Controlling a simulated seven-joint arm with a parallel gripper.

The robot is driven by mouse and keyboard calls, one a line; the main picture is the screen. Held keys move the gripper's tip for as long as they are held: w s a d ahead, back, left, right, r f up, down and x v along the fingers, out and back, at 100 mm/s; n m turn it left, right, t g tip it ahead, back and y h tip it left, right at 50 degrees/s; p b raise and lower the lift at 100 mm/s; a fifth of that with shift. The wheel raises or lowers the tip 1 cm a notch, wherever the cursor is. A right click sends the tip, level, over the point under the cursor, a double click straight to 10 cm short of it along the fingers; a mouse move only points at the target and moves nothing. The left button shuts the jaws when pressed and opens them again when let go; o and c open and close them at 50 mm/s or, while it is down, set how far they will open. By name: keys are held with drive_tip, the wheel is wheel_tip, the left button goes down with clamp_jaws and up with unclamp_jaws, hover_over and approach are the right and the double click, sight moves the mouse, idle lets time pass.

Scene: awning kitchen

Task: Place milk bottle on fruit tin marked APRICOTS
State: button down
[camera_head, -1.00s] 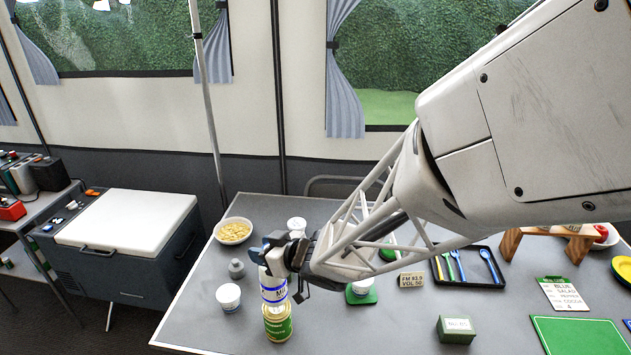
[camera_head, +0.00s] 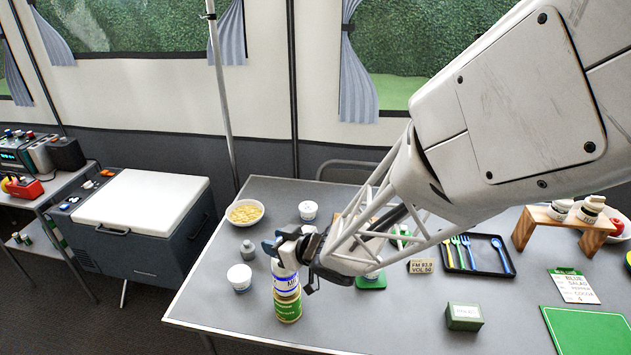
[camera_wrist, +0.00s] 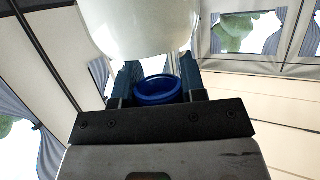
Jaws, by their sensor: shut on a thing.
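The milk bottle (camera_head: 286,282) is white with a blue-lettered label. It stands upright directly above the green and gold fruit tin (camera_head: 288,308). The bottle's base appears to meet the tin's top, though I cannot tell whether it rests there fully. The tin's lettering is too small to read. My gripper (camera_head: 283,249) is shut on the upper part of the bottle. In the wrist view, my gripper's fingers (camera_wrist: 157,88) flank the bottle's blue cap (camera_wrist: 157,92); the tin is not visible there.
A white cup (camera_head: 239,278) and a small grey weight-like object (camera_head: 247,249) stand left of the tin. A bowl of yellow food (camera_head: 245,213) and a white tub (camera_head: 308,209) are behind. A green box (camera_head: 464,317) is at right; table between is clear.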

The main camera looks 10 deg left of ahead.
drive_tip(key=shift+f, duration=0.1)
drive_tip(key=c, duration=0.7)
unclamp_jaws()
drive_tip(key=shift+v, duration=0.85)
drive_tip(key=v, duration=1)
drive_tip(key=shift+d, duration=0.15)
drive_tip(key=shift+r, duration=0.2)
